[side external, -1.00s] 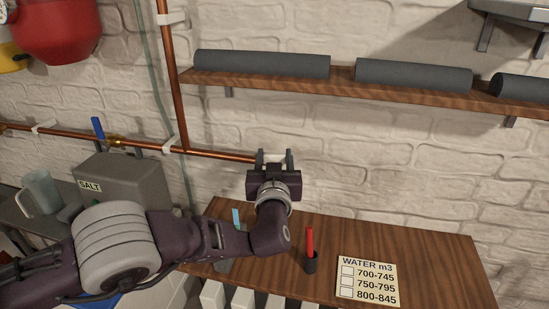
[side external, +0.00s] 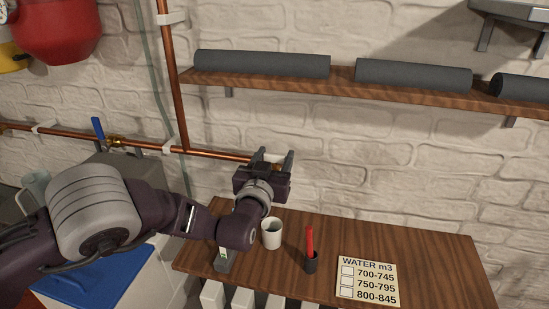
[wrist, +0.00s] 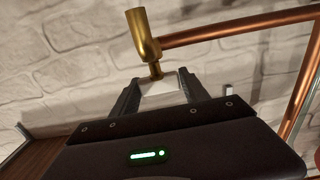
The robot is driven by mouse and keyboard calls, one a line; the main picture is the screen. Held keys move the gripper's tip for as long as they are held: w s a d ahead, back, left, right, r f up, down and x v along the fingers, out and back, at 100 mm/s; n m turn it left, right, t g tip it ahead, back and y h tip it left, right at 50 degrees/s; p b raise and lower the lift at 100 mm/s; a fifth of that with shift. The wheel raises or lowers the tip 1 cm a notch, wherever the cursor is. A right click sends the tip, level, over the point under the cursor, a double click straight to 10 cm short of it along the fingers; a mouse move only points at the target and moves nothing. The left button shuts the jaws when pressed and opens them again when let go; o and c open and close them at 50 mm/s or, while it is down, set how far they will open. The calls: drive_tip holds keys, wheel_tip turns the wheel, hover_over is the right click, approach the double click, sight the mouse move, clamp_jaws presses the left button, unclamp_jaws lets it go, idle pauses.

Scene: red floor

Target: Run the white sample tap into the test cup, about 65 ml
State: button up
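The white handle of the sample tap (wrist: 162,92) shows in the wrist view, joined to a brass tap body (wrist: 148,40) on the copper pipe. My gripper (side external: 273,158) has its fingers on both sides of the handle, with no clear gap. The handle is turned at an angle in the side view. A white cup (side external: 272,238) stands upright on the wooden counter below my gripper. Its inside looks dark; I cannot tell its water level. No stream is visible between tap and cup. The tap outlet is hidden in the side view.
A red marker in a dark holder (side external: 310,262), a WATER m3 card (side external: 367,281) and a small grey device with a green display (side external: 223,258) are on the counter. A blue-handled valve (side external: 98,128) is at left. A shelf (side external: 340,84) with dark rolls hangs above.

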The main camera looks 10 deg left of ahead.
drive_tip(key=shift+o, duration=1.3)
drive_tip(key=s, duration=0.7)
